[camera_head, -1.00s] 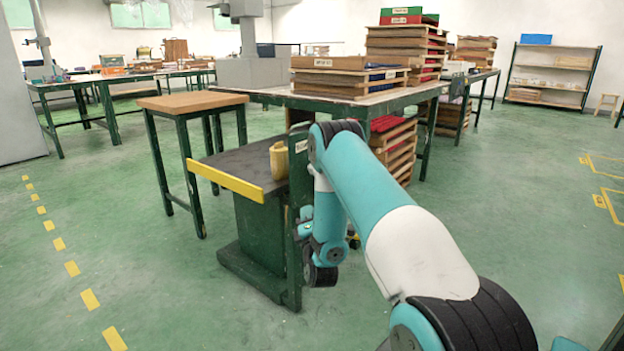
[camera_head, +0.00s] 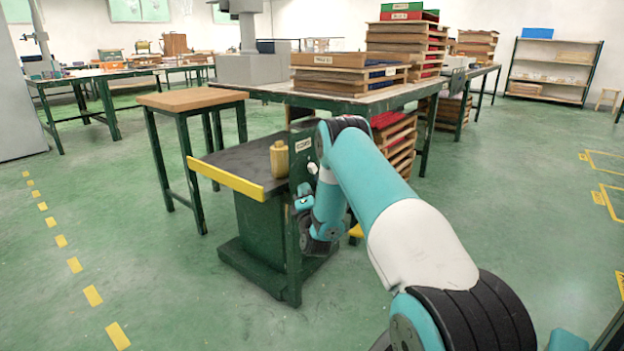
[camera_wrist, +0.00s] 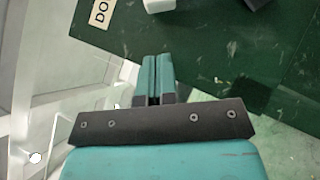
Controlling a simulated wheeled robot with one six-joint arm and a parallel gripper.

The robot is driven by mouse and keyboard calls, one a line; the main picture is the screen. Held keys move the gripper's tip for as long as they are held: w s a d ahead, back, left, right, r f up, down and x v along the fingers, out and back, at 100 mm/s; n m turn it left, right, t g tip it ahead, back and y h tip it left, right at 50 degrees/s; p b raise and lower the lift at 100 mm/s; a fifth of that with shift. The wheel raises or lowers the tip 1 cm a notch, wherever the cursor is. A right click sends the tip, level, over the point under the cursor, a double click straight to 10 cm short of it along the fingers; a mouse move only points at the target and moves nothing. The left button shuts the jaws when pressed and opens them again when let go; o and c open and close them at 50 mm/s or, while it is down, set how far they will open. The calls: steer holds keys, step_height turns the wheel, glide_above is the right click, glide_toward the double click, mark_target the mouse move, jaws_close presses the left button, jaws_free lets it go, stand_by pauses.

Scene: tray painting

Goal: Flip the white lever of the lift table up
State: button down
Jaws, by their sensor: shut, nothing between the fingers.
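The lift table has a dark top with a yellow front edge (camera_head: 225,178) and a green base. Its green side plate (camera_head: 293,235) faces my arm. The small white lever (camera_head: 312,168) sticks out from this plate, close to my arm. In the wrist view the white lever (camera_wrist: 158,5) is cut by the top edge, on the green panel (camera_wrist: 205,40). My gripper (camera_wrist: 158,62) is shut and empty, its teal fingertips just below the lever in the picture and apart from it.
A label (camera_wrist: 102,13) reading "DO…" is left of the lever, and a dark block (camera_wrist: 258,4) is to its right. A tan object (camera_head: 279,159) stands on the lift table. A wood-topped table (camera_head: 193,99) and a workbench (camera_head: 350,101) with stacked boards stand behind.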

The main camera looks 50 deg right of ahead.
mark_target(309, 169)
steer(key=shift+w+d+r+b, duration=0.3)
steer(key=shift+d+r, duration=0.15)
steer(key=shift+d, duration=0.25)
steer(key=shift+w+d+r+b, duration=0.2)
steer(key=shift+d+r+b, duration=0.15)
steer(key=shift+d, duration=0.4)
steer(key=shift+w+d+r+b, duration=0.25)
steer(key=shift+d+r, duration=0.25)
steer(key=shift+d, duration=0.2)
